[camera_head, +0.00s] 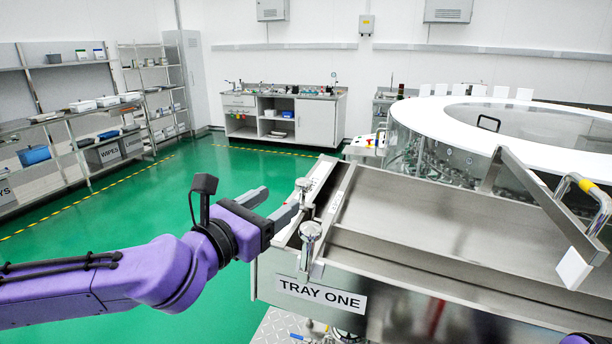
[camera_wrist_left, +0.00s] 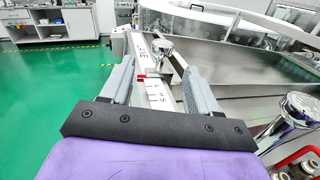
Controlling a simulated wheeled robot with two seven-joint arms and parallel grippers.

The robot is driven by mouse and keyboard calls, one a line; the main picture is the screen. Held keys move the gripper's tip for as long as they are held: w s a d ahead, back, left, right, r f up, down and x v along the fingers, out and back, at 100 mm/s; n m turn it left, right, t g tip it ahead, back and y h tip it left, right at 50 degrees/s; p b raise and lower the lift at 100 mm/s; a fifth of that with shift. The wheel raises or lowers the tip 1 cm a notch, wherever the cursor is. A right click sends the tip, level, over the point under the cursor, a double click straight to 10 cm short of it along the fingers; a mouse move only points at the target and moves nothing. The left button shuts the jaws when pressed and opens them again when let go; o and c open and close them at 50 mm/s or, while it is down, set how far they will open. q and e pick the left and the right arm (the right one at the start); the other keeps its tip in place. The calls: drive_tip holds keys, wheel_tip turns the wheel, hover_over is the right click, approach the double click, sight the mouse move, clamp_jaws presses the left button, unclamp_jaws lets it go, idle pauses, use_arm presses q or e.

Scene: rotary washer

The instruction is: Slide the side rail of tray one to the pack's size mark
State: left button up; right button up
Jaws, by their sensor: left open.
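Tray one (camera_head: 385,305) is a steel tray with a "TRAY ONE" label on its front. Two chrome knobs, a far one (camera_head: 304,190) and a near one (camera_head: 310,232), stand at its left end. They also show in the left wrist view, the far knob (camera_wrist_left: 162,46) and the near knob (camera_wrist_left: 300,105). A white scale strip (camera_wrist_left: 158,95) with ticks and a red mark (camera_wrist_left: 148,76) lies between my fingers in that view. I cannot tell the side rail's exact outline. My left gripper (camera_head: 281,200) is open and empty, just left of the knobs; it also shows in the left wrist view (camera_wrist_left: 159,68).
A handled steel bar (camera_head: 545,205) crosses the tray's right part. The round washer (camera_head: 480,125) with a white rim stands behind. Shelves (camera_head: 85,115) line the left wall and a bench (camera_head: 285,115) stands at the back. The green floor between is clear.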

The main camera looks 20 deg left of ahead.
sight(299, 188)
use_arm(q)
drive_tip(key=shift+w+d+r+p, duration=0.3)
drive_tip(key=shift+r+p, duration=0.3)
drive_tip(key=shift+p, duration=0.35)
drive_tip(key=x, duration=0.5)
drive_tip(key=f+x, duration=0.1)
drive_tip(key=x, duration=0.2)
drive_tip(key=shift+w+p, duration=0.15)
drive_tip(key=shift+p, duration=0.25)
use_arm(e)
drive_tip(key=r, duration=0.4)
drive_tip(key=shift+s+r, duration=0.1)
drive_tip(key=shift+s, duration=0.1)
use_arm(q)
drive_tip(key=shift+c, duration=0.3)
clamp_jaws()
drive_tip(key=shift+d, duration=0.1)
